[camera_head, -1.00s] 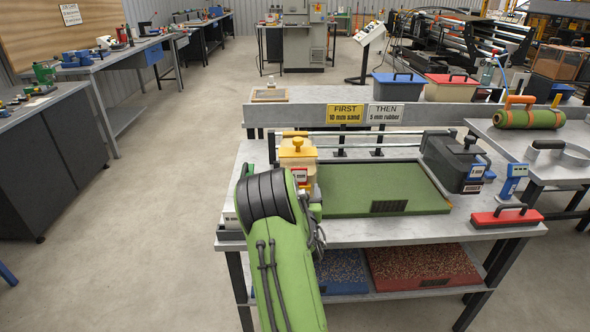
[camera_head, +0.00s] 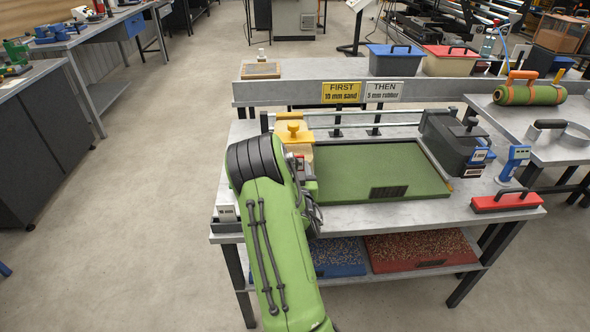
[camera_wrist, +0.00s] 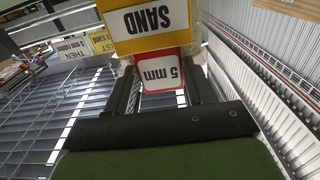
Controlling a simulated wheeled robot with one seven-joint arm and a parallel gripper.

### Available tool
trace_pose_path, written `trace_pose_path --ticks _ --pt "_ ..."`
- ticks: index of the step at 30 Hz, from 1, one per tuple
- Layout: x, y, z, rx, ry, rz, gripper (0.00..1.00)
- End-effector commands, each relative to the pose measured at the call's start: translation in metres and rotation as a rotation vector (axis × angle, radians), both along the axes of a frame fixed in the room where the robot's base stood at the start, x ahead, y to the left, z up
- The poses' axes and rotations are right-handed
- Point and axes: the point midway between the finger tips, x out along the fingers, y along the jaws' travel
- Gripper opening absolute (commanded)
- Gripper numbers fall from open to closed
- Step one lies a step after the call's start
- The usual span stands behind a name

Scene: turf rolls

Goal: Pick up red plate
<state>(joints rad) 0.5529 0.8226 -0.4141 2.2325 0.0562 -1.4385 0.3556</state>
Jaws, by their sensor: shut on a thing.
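The red plate (camera_wrist: 163,73), red-rimmed with a white "5 mm" face, sits between the two black fingers of my gripper (camera_wrist: 162,88) in the wrist view. My gripper is shut on it. In the head view only a small part of the red plate (camera_head: 300,161) shows beside my green arm, which hides most of my gripper. The plate is right by the yellow-topped carriage (camera_head: 292,134) at the left end of the green turf. In the wrist view the carriage's yellow "SAND" label (camera_wrist: 150,20) is just beyond the plate; I cannot tell whether they touch.
The green turf (camera_head: 375,170) lies on the grey bench. A dark machine block (camera_head: 455,140), a blue handheld device (camera_head: 513,165) and a red-handled float (camera_head: 506,202) are to the right. "FIRST" (camera_head: 342,92) and "THEN" (camera_head: 384,91) signs stand behind. Blue and red trays are below.

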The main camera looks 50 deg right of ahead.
Motion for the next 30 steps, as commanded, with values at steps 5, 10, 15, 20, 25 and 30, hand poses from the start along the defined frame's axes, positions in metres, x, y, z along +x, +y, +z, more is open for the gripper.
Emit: trace_pose_path --ticks 5,10,15,20,25,30 --pt "0.000 0.000 0.000 0.000 0.000 0.000 0.23" --pt "0.000 0.000 0.000 0.000 0.000 0.000 0.22" --pt "0.000 0.000 0.011 -0.001 0.001 0.000 0.22" --pt "0.001 0.001 0.037 -0.001 0.000 0.002 0.22" --pt "0.001 0.000 0.066 -0.001 0.002 0.002 0.22" --pt "0.001 0.000 0.093 0.000 0.001 0.002 0.22"
